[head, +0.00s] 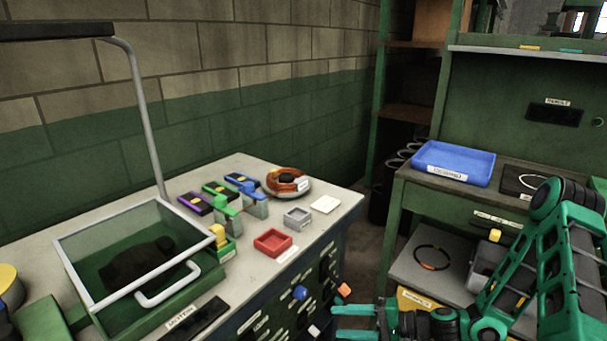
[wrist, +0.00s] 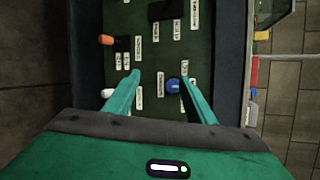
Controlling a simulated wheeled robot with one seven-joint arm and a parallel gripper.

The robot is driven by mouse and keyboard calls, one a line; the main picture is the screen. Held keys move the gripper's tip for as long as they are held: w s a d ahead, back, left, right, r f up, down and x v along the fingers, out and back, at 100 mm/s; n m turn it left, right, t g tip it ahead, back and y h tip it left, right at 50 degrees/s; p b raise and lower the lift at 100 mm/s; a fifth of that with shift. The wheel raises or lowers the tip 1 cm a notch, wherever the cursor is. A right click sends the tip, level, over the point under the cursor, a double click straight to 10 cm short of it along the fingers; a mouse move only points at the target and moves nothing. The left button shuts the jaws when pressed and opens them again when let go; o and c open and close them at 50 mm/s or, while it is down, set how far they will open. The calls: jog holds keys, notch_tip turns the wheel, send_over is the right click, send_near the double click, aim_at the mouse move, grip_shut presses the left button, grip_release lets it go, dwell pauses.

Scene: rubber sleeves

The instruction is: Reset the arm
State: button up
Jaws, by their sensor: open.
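My gripper (head: 352,322) shows at the bottom of the head view, its green fingers pointing left, with my green arm reaching in from the right. It is in front of the workbench's panel side, below the level of the bench top. In the wrist view my gripper (wrist: 160,85) is open, with its two green fingers apart and nothing held between them. Past the fingers is a dark green panel (wrist: 145,55) with white labels. A blue knob (wrist: 173,85) shows beside the right finger, and an orange knob (wrist: 106,40) is at the upper left.
The workbench (head: 335,215) carries a green framed box (head: 195,285), a red tray (head: 272,242), a grey tray (head: 297,217), and a round dish (head: 290,187) with orange rings. A blue tray (head: 453,163) sits on the right bench. A gap separates the benches.

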jog(key=s+d+r+n+g+h, duration=0.1)
jog(key=s+d+r+g+h, duration=0.2)
jog(key=d, duration=0.4)
jog(key=s+d+r+n+h, duration=0.2)
jog(key=s+d+r+h, duration=0.2)
jog(key=d+r, duration=0.25)
jog(key=s+d+r+n+g+h, duration=0.1)
jog(key=s+d+r+g+h, duration=0.2)
jog(key=d, duration=0.5)
jog(key=s+d+r+m+h, duration=0.1)
jog(key=s+d+r+m, duration=0.1)
jog(key=s+d+r, duration=0.2)
jog(key=s+d+r+m+t+h, duration=0.1)
jog(key=s+d+r+m+h, duration=0.1)
jog(key=s+r, duration=0.9)
jog(key=shift+s+d+r+h, duration=0.2)
jog(key=shift+s+d+h, duration=0.1)
jog(key=shift+s+d, duration=0.5)
jog(key=shift+w, duration=0.1)
jog(key=shift+c, duration=0.3)
jog(key=c, duration=0.4)
